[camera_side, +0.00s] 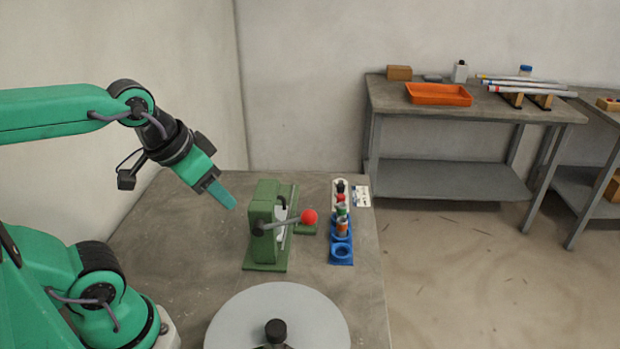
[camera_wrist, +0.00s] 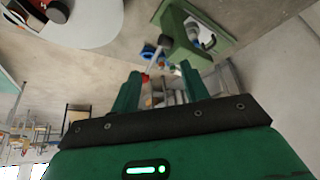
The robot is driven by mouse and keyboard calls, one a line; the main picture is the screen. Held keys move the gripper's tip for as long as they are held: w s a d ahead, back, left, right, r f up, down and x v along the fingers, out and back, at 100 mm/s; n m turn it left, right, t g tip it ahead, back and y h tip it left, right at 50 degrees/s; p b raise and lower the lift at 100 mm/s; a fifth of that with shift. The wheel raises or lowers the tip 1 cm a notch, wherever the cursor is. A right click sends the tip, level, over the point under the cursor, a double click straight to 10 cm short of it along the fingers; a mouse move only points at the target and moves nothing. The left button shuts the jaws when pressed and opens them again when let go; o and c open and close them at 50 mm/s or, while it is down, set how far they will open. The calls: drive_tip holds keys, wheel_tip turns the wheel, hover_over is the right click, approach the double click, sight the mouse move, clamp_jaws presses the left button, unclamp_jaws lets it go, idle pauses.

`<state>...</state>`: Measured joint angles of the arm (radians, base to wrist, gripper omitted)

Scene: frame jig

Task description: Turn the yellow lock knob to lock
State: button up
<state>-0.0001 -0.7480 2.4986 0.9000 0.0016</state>
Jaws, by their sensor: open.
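A green frame jig (camera_side: 262,222) stands upright on the grey table, with a lever ending in a red ball (camera_side: 309,217) on its right side. The jig also shows upside down in the wrist view (camera_wrist: 177,38). I cannot make out a yellow lock knob in either view. My gripper (camera_side: 232,205) is above the table, left of the jig and apart from it, pointing down to the right. In the wrist view my gripper (camera_wrist: 158,80) has its two fingers spread, with nothing held between them.
A round grey disc (camera_side: 240,318) with a black hub (camera_side: 275,331) lies at the table's front. A blue holder (camera_side: 341,252) with several small coloured items stands right of the jig. A far workbench carries an orange tray (camera_side: 438,95). The table left of the jig is clear.

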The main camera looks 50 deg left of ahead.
drive_tip(key=shift+w, duration=0.1)
drive_tip(key=w+a+f+m+g, duration=0.2)
drive_tip(key=w+m+g, duration=0.15)
drive_tip(key=w, duration=0.95)
drive_tip(key=w+a+f+m, duration=0.1)
drive_tip(key=w+f, duration=0.3)
drive_tip(key=w+a+f+m+g, duration=0.1)
drive_tip(key=w+f+m, duration=0.1)
drive_tip(key=w+f, duration=0.1)
drive_tip(key=w+a+f+m+g, duration=0.1)
drive_tip(key=w+a+f+m, duration=0.1)
drive_tip(key=w+f, duration=0.2)
drive_tip(key=shift+w+f, duration=0.3)
drive_tip(key=shift+f, duration=0.2)
drive_tip(key=shift+w+a+f+m, duration=0.15)
drive_tip(key=shift+w+f+m, duration=0.15)
drive_tip(key=shift+f, duration=0.25)
drive_tip(key=shift+f, duration=3.85)
